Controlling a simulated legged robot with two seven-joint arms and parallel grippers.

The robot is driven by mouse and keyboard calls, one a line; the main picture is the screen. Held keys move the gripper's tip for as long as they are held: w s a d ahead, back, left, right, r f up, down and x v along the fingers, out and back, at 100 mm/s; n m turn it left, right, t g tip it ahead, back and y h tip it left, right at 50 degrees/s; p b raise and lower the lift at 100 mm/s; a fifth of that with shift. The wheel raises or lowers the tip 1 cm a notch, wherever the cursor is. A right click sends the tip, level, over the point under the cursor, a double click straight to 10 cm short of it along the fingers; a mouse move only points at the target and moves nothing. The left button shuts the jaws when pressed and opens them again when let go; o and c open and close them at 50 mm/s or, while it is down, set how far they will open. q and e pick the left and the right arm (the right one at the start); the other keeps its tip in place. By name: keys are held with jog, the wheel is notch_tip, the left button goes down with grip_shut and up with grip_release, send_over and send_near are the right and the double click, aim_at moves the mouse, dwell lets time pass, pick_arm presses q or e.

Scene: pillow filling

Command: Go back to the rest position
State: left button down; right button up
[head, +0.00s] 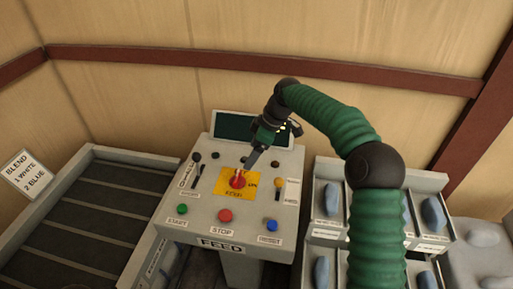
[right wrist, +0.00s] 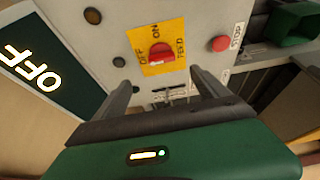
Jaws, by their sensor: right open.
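My right gripper (head: 252,160) hangs over the control panel (head: 205,215), pointing down at the red switch knob (head: 238,181) on its yellow plate. In the right wrist view the two fingers of my right gripper (right wrist: 161,80) are spread with nothing between them. The red knob (right wrist: 161,53) lies just beyond the fingertips and looks free of them. The panel's dark screen (right wrist: 35,62) reads OFF in that view. My left gripper is not in view.
Start (head: 182,209), stop (head: 225,215) and reset (head: 272,225) buttons line the panel's front. A dark conveyor-like bed (head: 75,215) lies left, beside a blend sign (head: 22,174). Bins with blue pieces (head: 433,213) stand right. A wooden wall with a brown rail closes the back.

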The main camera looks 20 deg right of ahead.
jog(key=shift+v, duration=1.8)
